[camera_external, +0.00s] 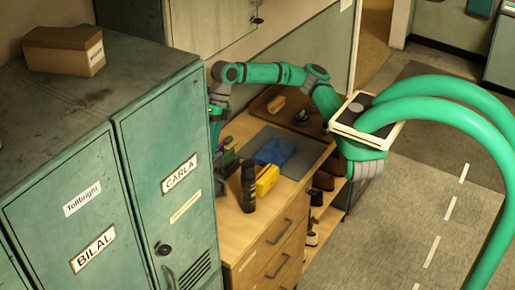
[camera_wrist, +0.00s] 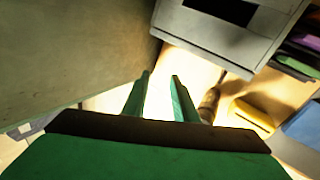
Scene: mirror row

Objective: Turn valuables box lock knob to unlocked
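A grey box-like unit (camera_wrist: 240,50) with a dark recessed panel stands at the top of the wrist view; it may be the valuables box, but I cannot tell. No lock knob can be made out on it. In the external view it is not visible, and the locker hides that area. My gripper (camera_wrist: 160,76) shows in the wrist view with its two green fingers apart and nothing between them. Its tips are over a bright surface, short of the grey unit. In the external view my arm reaches down behind the green locker, which partly hides my gripper.
Green lockers (camera_external: 182,140) stand at the left, with a cardboard box (camera_external: 66,50) on top. The wooden counter (camera_external: 232,195) carries a dark bottle (camera_external: 248,187), a yellow item (camera_external: 267,179) and a blue cloth (camera_external: 275,151). The greenish wall or panel (camera_wrist: 65,50) is close on the left.

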